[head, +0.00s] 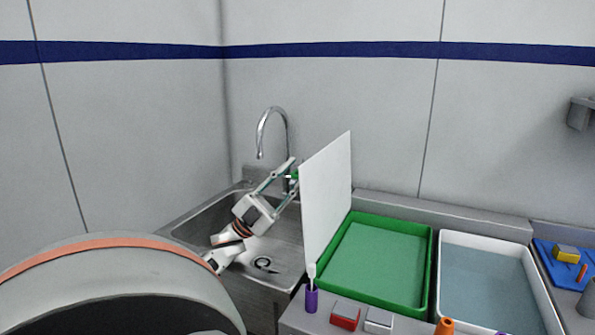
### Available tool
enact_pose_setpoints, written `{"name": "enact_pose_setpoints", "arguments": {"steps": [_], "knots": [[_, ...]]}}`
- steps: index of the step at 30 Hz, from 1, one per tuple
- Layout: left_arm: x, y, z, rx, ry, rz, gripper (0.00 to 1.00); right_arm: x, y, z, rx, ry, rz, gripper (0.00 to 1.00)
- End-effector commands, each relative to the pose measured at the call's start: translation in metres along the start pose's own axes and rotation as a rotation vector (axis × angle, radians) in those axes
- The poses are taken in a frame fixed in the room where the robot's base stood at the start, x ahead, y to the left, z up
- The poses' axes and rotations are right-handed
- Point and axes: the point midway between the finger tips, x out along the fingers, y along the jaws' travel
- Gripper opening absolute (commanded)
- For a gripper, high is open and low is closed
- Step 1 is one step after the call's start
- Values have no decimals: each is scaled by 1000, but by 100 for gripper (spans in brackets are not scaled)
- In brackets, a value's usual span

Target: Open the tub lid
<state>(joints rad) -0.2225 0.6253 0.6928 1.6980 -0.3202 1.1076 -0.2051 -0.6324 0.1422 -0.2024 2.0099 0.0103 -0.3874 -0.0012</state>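The tub is a shallow green tray (429,268) on the counter right of the sink. Its lid is a flat white panel (328,200) that stands up steeply along the tub's left side, so the tub's inside shows. My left gripper (293,171) is beside the lid's left face, over the sink. Its two fingers are apart. A small green piece (293,177), perhaps a handle on the lid, shows between the fingertips; I cannot tell whether they touch it. My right gripper is out of view.
A steel sink (205,222) with a tall tap (272,112) lies left. A white tub (533,270) stands right of the green one. A purple bottle (312,300), red block (345,316), white block (379,320) and orange piece (444,327) stand in front. A blue tray (546,262) is far right.

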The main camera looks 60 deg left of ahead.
Motion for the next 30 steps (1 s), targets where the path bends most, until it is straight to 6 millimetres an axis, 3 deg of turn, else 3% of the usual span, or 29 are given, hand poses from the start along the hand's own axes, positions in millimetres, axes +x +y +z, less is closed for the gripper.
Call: {"name": "enact_pose_setpoints", "arguments": {"steps": [15,30], "knots": [[-68,-70,-34,-1,2,-7,25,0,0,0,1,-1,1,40],[-79,-78,-39,1,1,-1,25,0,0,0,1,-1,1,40]]}}
